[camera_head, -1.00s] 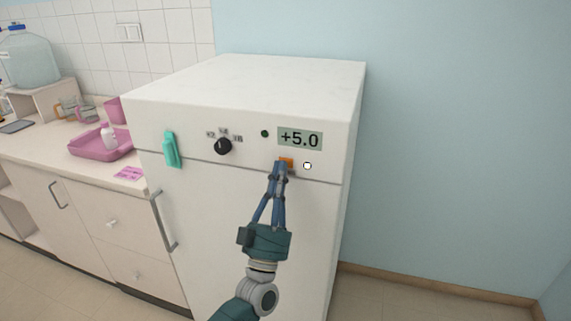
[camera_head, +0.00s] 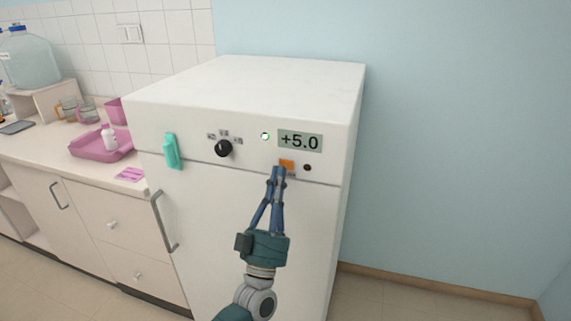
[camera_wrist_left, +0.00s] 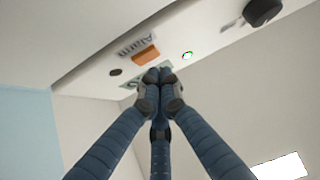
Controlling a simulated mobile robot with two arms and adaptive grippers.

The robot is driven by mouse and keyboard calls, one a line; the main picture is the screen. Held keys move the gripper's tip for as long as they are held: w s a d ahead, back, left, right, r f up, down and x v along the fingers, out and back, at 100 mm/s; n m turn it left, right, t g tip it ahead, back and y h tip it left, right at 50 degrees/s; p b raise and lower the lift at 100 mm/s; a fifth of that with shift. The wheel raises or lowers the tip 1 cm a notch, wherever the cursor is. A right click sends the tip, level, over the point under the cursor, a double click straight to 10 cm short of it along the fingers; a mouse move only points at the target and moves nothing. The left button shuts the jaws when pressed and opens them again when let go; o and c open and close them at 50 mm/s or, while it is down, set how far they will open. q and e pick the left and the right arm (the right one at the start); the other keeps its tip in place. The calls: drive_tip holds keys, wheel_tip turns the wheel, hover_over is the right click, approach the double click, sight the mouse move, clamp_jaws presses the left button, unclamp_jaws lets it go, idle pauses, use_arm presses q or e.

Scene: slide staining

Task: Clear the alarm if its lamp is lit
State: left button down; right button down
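The white fridge (camera_head: 240,220) has a control panel with a display (camera_head: 300,141) reading +5.0. The orange alarm button (camera_head: 286,164) sits below it; it also shows in the left wrist view (camera_wrist_left: 146,54) beside the word "Alarm". The lamp right of the button (camera_head: 307,168) is dark, also in the left wrist view (camera_wrist_left: 115,72). The upper lamp (camera_head: 265,136) is lit, white with a green rim. My left gripper (camera_head: 277,170) is shut and empty, its fingertips just below and left of the button. My right gripper is not in view.
A black knob (camera_head: 223,148) and a teal clip-like object (camera_head: 171,151) are on the fridge front. A fridge handle (camera_head: 164,222) sticks out at left. The right side is open.

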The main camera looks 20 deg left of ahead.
use_arm(q)
drive_tip(key=s+p, duration=0.2)
drive_tip(key=s, duration=0.3)
drive_tip(key=shift+a, duration=0.1)
idle(0.3)
idle(0.4)
